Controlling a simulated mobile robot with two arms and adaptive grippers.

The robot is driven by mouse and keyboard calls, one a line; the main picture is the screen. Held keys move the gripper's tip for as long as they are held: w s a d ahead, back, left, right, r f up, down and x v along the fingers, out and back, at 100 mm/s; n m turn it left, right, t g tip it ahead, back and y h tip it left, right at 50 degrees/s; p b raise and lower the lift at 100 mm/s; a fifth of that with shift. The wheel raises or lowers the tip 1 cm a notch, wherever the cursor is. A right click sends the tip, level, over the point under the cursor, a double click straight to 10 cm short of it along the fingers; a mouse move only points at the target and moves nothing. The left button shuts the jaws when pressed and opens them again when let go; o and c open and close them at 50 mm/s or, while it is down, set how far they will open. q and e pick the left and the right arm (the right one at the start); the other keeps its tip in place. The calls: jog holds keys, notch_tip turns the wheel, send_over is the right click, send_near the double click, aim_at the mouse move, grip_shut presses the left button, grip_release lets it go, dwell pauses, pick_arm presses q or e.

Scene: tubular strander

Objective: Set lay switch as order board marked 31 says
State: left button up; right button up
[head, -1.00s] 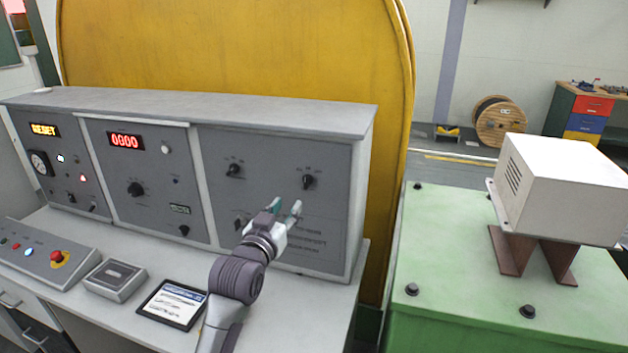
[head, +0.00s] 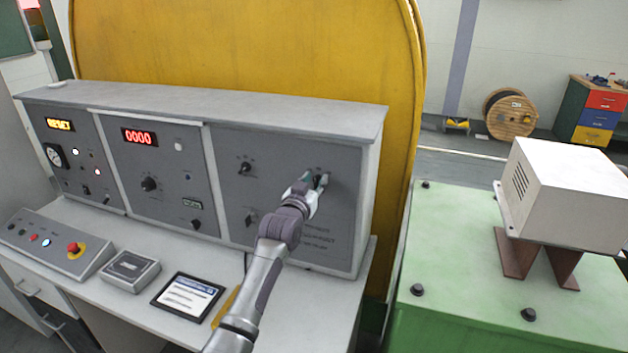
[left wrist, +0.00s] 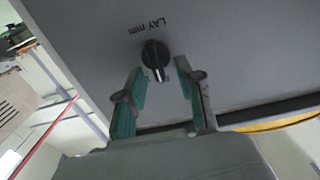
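The lay switch is a black rotary knob (left wrist: 155,60) on the grey panel, marked "LAY mm" in the left wrist view, where the lettering appears upside down. Its pale pointer line aims toward the bottom of that view. My left gripper (left wrist: 160,85) is open, its two teal-padded fingers apart at either side just short of the knob. In the head view the left gripper (head: 312,183) is at the upper right of the right-hand panel and largely covers the knob. No order board marked 31 can be made out. My right gripper is not in view.
Another knob (head: 244,168) sits left of the gripper, with a lower one (head: 250,220) beneath it. A tablet (head: 188,297), a grey box (head: 130,270) and a button box with a red stop button (head: 74,250) lie on the desk. A green machine (head: 460,270) stands right.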

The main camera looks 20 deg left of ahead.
pick_arm(q)
grip_shut()
jog(key=shift+n, duration=0.4)
jog(key=n, duration=0.4)
jog(key=shift+a+f, duration=0.1)
jog(key=shift+a, duration=0.2)
jog(key=shift+a+f+n, duration=0.1)
jog(key=shift+n, duration=0.9)
jog(key=shift+a+f+n, duration=0.1)
jog(key=shift+n, duration=0.9)
